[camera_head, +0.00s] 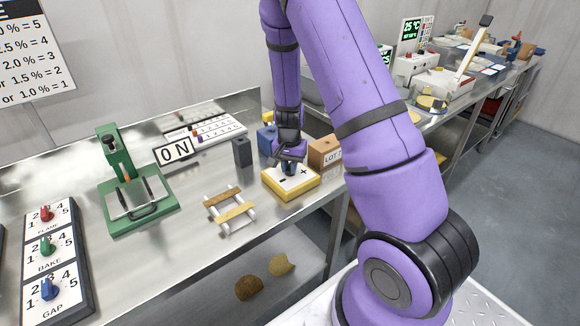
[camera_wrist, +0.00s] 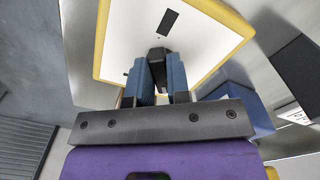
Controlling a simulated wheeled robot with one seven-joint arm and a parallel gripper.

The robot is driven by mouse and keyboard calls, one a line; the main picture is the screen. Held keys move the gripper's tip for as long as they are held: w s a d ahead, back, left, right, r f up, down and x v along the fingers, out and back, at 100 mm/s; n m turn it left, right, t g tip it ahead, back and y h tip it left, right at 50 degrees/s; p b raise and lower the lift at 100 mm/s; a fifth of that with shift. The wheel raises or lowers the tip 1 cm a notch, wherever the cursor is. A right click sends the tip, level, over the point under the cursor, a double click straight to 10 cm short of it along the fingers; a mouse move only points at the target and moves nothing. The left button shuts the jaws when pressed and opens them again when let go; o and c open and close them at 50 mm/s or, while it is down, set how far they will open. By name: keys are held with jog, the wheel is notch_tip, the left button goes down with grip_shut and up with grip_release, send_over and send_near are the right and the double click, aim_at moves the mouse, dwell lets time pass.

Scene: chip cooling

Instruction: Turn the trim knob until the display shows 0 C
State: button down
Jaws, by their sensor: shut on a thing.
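The trim knob shows as a small dark piece between the fingertips in the wrist view (camera_wrist: 158,53). It is on a yellow-edged box (camera_head: 293,190) with a white top marked minus and plus. My gripper (camera_head: 289,166) points down over this box and is shut on the knob; its blue fingers also show in the wrist view (camera_wrist: 158,75). The fingers hide most of the knob. A black display (camera_head: 412,29) at the back right reads 25 °C in green.
A brown box (camera_head: 323,152), a blue box (camera_head: 266,139) and a dark block (camera_head: 242,152) stand close to the knob box. My arm hides part of the bench.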

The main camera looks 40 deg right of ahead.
aim_at(289, 168)
jog(key=shift+m, duration=0.6)
jog(key=shift+w, duration=0.1)
jog(key=c, duration=1.1)
grip_release()
jog(key=shift+r, duration=0.1)
notch_tip(289, 168, up, 11)
jog(key=shift+f, duration=0.2)
